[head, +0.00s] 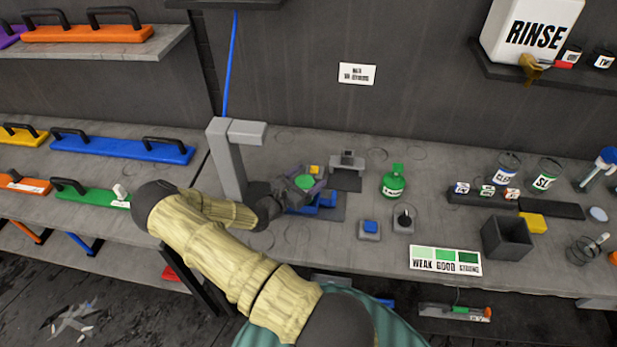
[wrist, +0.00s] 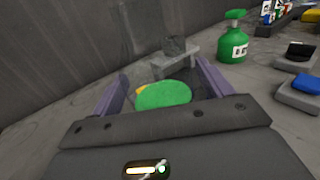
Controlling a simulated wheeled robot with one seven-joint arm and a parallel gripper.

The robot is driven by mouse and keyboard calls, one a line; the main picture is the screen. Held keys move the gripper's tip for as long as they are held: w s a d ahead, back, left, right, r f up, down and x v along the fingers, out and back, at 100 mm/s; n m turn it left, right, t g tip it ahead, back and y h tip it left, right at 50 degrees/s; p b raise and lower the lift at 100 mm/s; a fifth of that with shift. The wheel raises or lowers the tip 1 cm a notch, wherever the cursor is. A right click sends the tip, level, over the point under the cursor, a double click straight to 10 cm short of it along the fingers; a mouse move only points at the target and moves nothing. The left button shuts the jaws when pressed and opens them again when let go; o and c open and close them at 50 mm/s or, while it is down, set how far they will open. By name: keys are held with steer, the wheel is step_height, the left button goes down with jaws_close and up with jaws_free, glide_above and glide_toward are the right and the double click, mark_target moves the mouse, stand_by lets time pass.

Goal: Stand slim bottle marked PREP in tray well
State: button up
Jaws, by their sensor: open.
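No label reading PREP is legible, so I cannot tell which thing is the slim bottle. My gripper (head: 310,180) is open over a blue stand (head: 325,201) on the bench. A green rounded thing (wrist: 163,95) shows between the open fingers in the wrist view, with a bit of yellow behind it; I cannot tell whether the fingers touch it. A dark tray (head: 550,208) lies at the right of the bench. Small labelled items stand along its left part, and two labelled clear containers (head: 508,167) (head: 545,173) stand behind. Its wells are not clear.
A green spray bottle (head: 393,184) stands right of my gripper. A grey block stand (head: 347,160) is just behind it. A blue-button box (head: 369,229), a black-knob box (head: 403,218), a dark open bin (head: 506,238) and a WEAK/GOOD/STRONG card (head: 445,260) lie toward the front.

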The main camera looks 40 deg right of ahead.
steer(key=s+a+b, duration=0.1)
steer(key=a+b, duration=0.2)
steer(key=a, duration=0.8)
steer(key=shift+s+a, duration=0.15)
steer(key=shift+s, duration=0.05)
steer(key=s+a+r+m+g+y, duration=0.2)
steer(key=s+a+m+g+y, duration=0.45)
steer(key=s+m+y, duration=0.4)
steer(key=a+r+m+t+y, duration=0.7)
steer(key=a+r+m, duration=0.2)
steer(key=a+r, duration=0.2)
steer(key=shift+s+a+r, duration=0.15)
steer(key=shift+a+r, duration=0.2)
steer(key=shift+r, duration=0.6)
